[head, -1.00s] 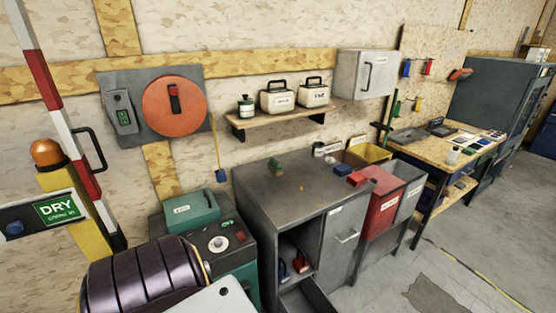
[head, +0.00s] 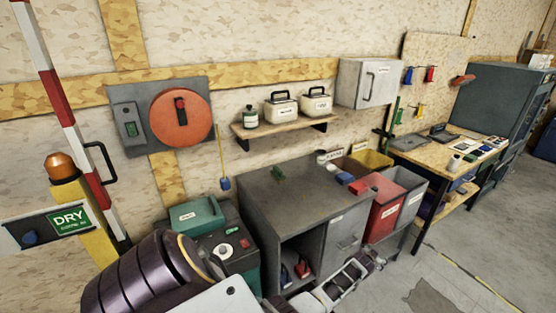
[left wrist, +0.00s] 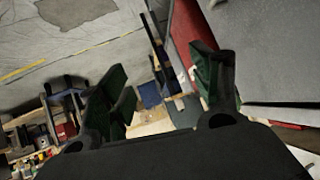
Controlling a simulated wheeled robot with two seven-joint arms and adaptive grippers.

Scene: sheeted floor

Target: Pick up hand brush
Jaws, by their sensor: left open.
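I cannot identify the hand brush for certain. A blue-ended thing with a thin yellow handle (head: 225,183) hangs on the wall beside the grey cabinet, and an orange-red thing (head: 463,79) is on the far wall; both are too small to tell. My left gripper (left wrist: 163,85) is open, with nothing between its dark green-padded fingers. In the head view, a pale arm part of mine with a dark end (head: 370,260) reaches in front of the cabinet, near the red bin (head: 385,218). My right gripper is not in view.
A workbench (head: 430,155) stands beyond; floor at right is clear.

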